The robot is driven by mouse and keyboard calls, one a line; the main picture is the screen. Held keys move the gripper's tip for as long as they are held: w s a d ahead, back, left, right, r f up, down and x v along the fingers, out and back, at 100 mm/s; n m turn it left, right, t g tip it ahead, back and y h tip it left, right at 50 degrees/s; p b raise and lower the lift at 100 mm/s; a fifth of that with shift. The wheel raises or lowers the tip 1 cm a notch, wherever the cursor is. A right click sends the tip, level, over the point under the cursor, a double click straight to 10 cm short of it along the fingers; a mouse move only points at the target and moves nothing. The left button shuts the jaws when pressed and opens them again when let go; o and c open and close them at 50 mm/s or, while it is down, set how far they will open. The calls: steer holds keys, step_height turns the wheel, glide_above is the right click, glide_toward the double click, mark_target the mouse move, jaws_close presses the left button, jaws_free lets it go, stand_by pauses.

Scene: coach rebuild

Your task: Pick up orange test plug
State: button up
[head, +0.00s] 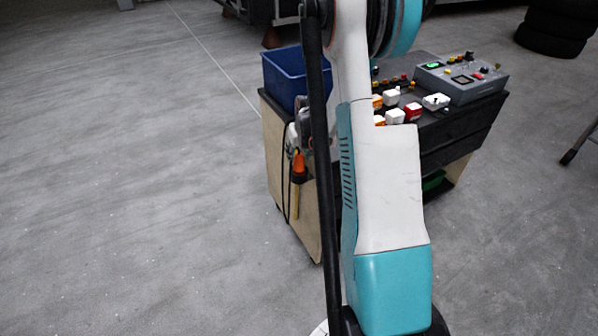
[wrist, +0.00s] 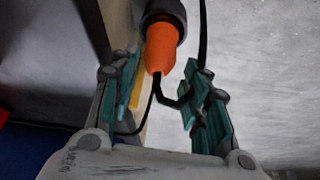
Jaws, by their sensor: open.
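The orange test plug (wrist: 163,45) shows at the top middle of the wrist view, with a dark collar at its wide end and a thin black cable at its narrow end. My gripper (wrist: 158,84) is open, with one teal-padded finger on either side of the plug's line. The plug's narrow end reaches between the fingertips; I cannot tell whether either pad touches it. In the head view the plug (head: 299,163) hangs by the wooden side of the cart, just below my gripper (head: 301,147). My arm hides part of the cart.
The cart's wooden side panel (head: 276,160) is close beside the plug. On the cart top are a blue bin (head: 284,78), several small white, red and orange blocks, and a grey control box (head: 461,80). The floor (head: 130,190) to the left is clear.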

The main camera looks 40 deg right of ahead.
mark_target(299, 160)
steer(key=b+x, duration=0.1)
steer(key=x, duration=0.2)
steer(key=b+x, duration=0.1)
steer(key=x, duration=0.1)
steer(key=shift+s+f+b, duration=0.25)
steer(key=shift+b, duration=0.05)
steer(key=shift+r, duration=0.1)
steer(key=c, duration=1)
